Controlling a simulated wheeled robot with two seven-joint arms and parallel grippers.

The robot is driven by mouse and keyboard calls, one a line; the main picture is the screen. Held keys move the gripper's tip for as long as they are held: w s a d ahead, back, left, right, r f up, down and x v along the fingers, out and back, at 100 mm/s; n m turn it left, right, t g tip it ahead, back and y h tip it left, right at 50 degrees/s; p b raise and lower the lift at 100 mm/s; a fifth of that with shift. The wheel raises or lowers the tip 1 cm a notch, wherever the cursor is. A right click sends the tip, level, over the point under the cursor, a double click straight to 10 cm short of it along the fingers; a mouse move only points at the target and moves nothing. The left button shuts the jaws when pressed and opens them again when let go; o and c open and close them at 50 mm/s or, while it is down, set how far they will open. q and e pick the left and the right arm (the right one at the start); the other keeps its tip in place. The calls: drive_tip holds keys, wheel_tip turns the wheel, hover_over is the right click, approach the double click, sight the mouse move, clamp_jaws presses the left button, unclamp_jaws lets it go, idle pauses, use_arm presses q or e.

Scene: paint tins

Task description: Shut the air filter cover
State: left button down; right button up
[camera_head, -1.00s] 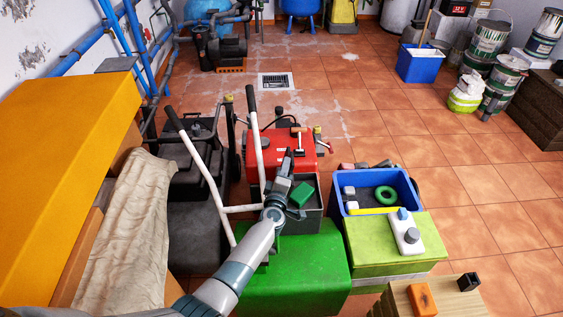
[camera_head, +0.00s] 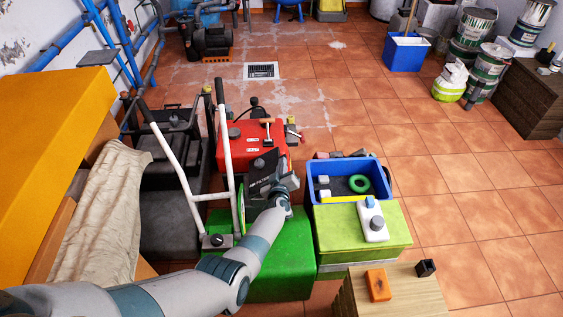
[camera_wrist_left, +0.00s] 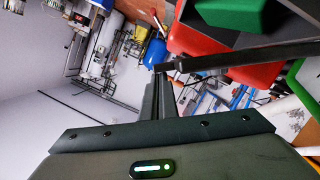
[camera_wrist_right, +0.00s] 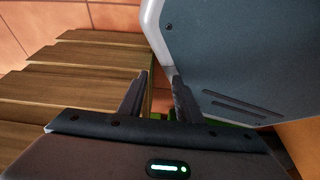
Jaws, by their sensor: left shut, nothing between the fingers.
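The dark air filter cover (camera_head: 261,178), with pale lettering on it, stands tilted up in the head view. It is in front of the red machine (camera_head: 244,142). The filter housing is largely hidden behind the cover and my arm. My left gripper (camera_head: 272,164) is at the cover's right side, partly lost against it. In the left wrist view its fingers (camera_wrist_left: 157,100) are shut and empty. A dark edge-on bar (camera_wrist_left: 245,62), likely the cover, crosses at their tips; contact is unclear. My right gripper (camera_wrist_right: 158,88) shows only in the right wrist view, open and empty.
A white tubular handle (camera_head: 224,140) rises left of the cover. A green box (camera_head: 285,270) is below my left arm. To the right are a blue crate (camera_head: 315,172) and a wooden crate (camera_head: 400,295). Floor is clear farther right.

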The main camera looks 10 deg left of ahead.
use_arm(q)
drive_tip(key=shift+w+d+f+m, duration=0.15)
drive_tip(key=shift+d+f+m, duration=0.15)
drive_tip(key=shift+d+f, duration=0.2)
use_arm(e)
drive_tip(key=shift+w+r, duration=0.15)
drive_tip(key=shift+w, duration=0.6)
use_arm(q)
drive_tip(key=shift+a, duration=0.1)
use_arm(e)
drive_tip(key=shift+s, duration=0.2)
